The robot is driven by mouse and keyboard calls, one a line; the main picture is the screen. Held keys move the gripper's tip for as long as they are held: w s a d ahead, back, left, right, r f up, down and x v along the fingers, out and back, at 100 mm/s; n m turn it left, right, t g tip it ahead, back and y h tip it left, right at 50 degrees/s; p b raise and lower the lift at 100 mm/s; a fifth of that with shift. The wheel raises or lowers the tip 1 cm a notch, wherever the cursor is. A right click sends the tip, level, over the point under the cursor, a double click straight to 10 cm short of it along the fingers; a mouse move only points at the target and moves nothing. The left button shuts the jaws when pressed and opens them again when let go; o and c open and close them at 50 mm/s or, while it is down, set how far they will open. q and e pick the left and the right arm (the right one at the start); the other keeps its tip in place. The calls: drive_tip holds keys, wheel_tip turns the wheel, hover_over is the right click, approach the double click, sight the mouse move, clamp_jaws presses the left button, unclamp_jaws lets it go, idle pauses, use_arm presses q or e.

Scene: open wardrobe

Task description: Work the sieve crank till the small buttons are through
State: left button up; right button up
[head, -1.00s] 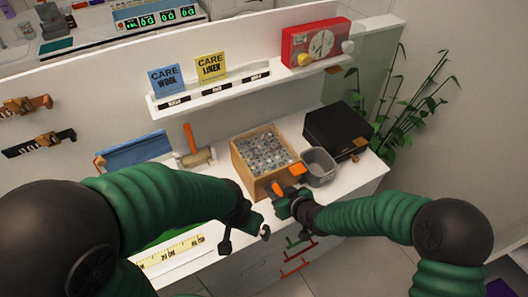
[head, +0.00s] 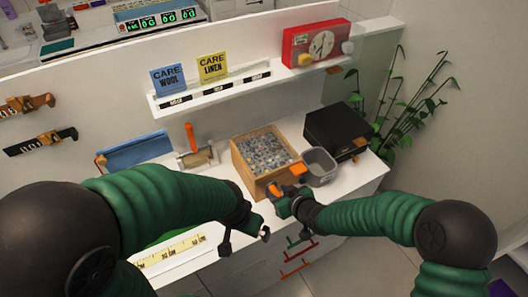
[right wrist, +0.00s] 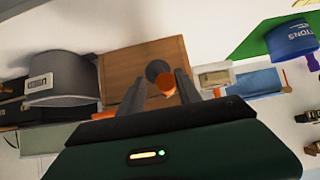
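The button sieve is a wooden box (head: 242,163) filled with small greyish buttons (head: 265,152). It stands on the white counter, and its wooden front also shows in the right wrist view (right wrist: 118,68). Orange crank parts (head: 298,169) show at its front right. My right gripper (head: 281,198) is at the box front. In the right wrist view its two fingers (right wrist: 160,85) stand apart on either side of an orange grip (right wrist: 167,84), with a visible gap on the left. My left gripper (head: 246,239) is open and empty before the counter, left of the right gripper.
A grey bin (head: 319,167) stands right of the sieve, with a black box (head: 337,130) behind it. A shelf (head: 215,92) with care cards is above.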

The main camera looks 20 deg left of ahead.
drive_tip(key=shift+w+d+f, duration=0.15)
drive_tip(key=shift+w+d, duration=0.4)
drive_tip(key=shift+d, duration=0.05)
drive_tip(key=shift+w+d+f, duration=0.1)
drive_tip(key=shift+w+d, duration=0.1)
drive_tip(key=shift+w, duration=0.1)
drive_tip(key=shift+c, duration=0.6)
drive_tip(key=shift+w+f, duration=0.15)
drive_tip(key=shift+w, duration=0.15)
drive_tip(key=s+a, duration=0.1)
drive_tip(key=s+a+b, duration=0.1)
drive_tip(key=s, duration=0.1)
drive_tip(key=shift+s+a, duration=0.65)
use_arm(q)
drive_tip(key=shift+w+f, duration=0.35)
drive_tip(key=shift+f, duration=0.3)
drive_tip(key=shift+d, duration=0.1)
